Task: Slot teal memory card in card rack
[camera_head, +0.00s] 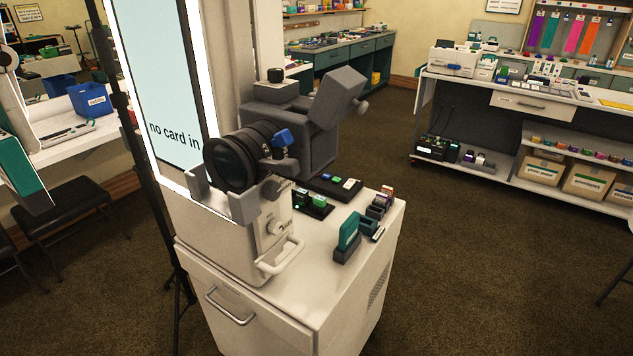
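A teal upright piece (349,230), which looks like the teal memory card, stands in a small dark grey base (347,255) near the front right edge of the white cabinet top. I cannot tell whether this base is the card rack. Behind it, small dark holders (379,207) carry several small coloured pieces. A dark tray (313,207) with small green pieces lies left of the teal piece. Neither of my grippers shows clearly, and nothing is seen touching the teal piece.
A large grey camera (310,135) with a black lens (238,160) stands on the cabinet (270,325), left of the small items. A tall screen (160,80) reads "no card in". A dark stool (65,207) is at left. Open carpet (480,250) lies to the right.

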